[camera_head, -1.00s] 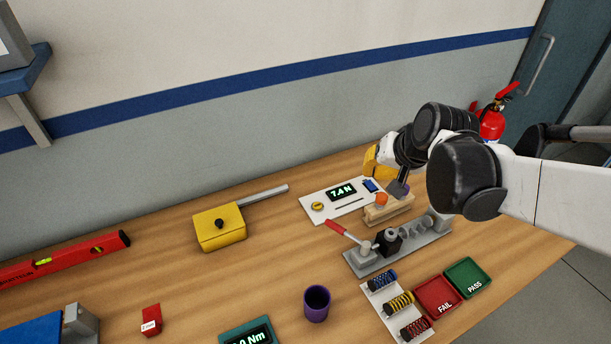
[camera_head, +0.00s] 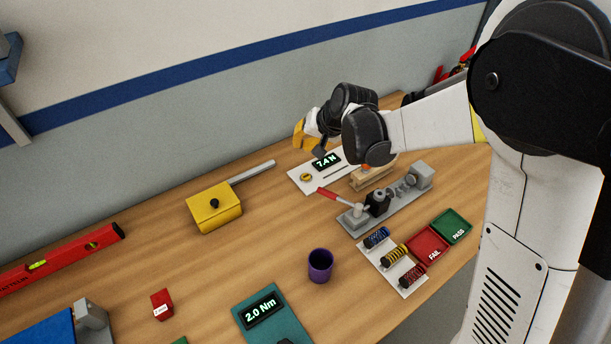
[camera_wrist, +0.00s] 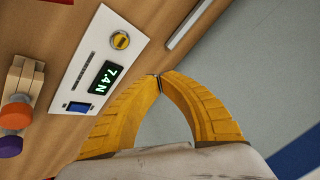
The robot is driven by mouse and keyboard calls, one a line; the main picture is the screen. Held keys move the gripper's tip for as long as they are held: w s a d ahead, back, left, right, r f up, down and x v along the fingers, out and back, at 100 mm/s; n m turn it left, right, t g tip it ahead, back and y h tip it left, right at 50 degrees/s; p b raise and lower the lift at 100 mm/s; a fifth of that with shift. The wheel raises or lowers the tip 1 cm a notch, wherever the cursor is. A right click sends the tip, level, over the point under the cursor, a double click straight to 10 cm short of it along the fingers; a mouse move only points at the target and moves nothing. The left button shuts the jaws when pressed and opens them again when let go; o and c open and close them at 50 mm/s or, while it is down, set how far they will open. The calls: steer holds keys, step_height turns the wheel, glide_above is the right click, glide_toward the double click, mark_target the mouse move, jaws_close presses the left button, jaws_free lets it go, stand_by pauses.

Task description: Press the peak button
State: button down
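A white panel (camera_head: 309,185) lies on the bench near the wall and also shows in the wrist view (camera_wrist: 118,18). No label naming a peak button is readable. My gripper (camera_head: 297,147) has yellow fingers and is above the panel's far side. In the wrist view its fingertips (camera_wrist: 160,77) meet with nothing between them, to the right of the display. In the head view my arm hides the blue part.
A wooden block (camera_wrist: 18,88) with orange and purple knobs stands beside the panel. A yellow box (camera_head: 214,207) with a grey bar is left. A purple cup (camera_head: 320,266) and spring rack (camera_head: 408,290) are nearer.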

steer(key=b, duration=0.6)
glide_toward(298, 172)
steer(key=shift+a+r+x, duration=0.1)
steer(key=shift+x, duration=1.2)
steer(key=shift+a+r+x, duration=0.1)
steer(key=shift+a+x, duration=0.05)
steer(key=shift+x, duration=1.1)
steer(key=shift+w+b, duration=0.15)
steer(key=shift+b, duration=0.15)
steer(key=shift+f+b, duration=0.3)
steer(key=shift+f, duration=0.1)
steer(key=shift+f+b, duration=0.35)
steer(key=shift+f, duration=0.05)
steer(key=shift+r, duration=0.1)
steer(key=shift+r+p, duration=0.6)
steer(key=shift+r, duration=0.15)
steer(key=shift+r+p, duration=1.75)
steer(key=shift+r, duration=0.8)
